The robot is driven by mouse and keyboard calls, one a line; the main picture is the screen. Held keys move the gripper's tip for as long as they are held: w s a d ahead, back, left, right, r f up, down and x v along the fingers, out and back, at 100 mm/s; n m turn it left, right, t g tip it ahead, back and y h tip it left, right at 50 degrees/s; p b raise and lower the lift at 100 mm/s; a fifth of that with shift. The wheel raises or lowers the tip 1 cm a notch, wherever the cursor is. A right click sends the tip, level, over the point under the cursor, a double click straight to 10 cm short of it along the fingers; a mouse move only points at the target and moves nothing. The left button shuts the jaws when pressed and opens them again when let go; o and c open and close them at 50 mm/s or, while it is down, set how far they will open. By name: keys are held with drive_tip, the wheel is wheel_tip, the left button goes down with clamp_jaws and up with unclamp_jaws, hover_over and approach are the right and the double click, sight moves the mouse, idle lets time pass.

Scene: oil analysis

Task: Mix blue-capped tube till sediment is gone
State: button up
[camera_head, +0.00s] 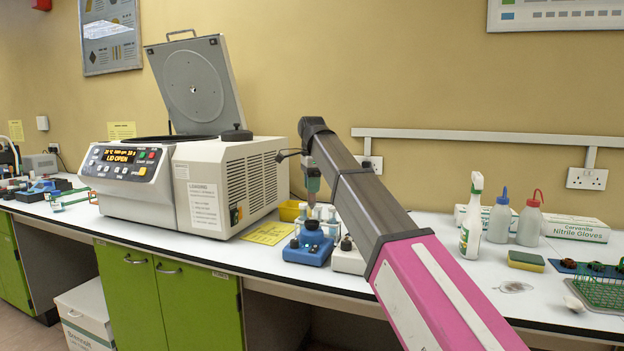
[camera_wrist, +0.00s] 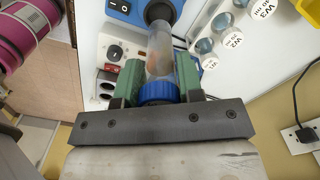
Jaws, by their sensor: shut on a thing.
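In the wrist view my gripper (camera_wrist: 159,78) has its green fingers shut on the blue-capped tube, just beyond its blue cap (camera_wrist: 158,92). The clear tube (camera_wrist: 161,50) points away from the wrist, with an orange-brown patch inside its wall. Its far end lines up with the black cup (camera_wrist: 160,10) of the blue vortex mixer (camera_wrist: 126,10); I cannot tell whether they touch. In the head view my gripper (camera_head: 312,192) points down above the blue mixer (camera_head: 307,249), and the tube is not clearly made out.
A white device (camera_head: 348,262) stands right of the mixer. Several labelled vials (camera_wrist: 221,46) are close by on the right in the wrist view. The centrifuge (camera_head: 200,170) has its lid open at left. Spray and wash bottles (camera_head: 499,218) stand at right.

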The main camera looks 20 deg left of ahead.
sight(312, 211)
drive_tip(key=shift+f, duration=2.4)
drive_tip(key=shift+f, duration=0.3)
idle(1.0)
drive_tip(key=shift+r, duration=4.5)
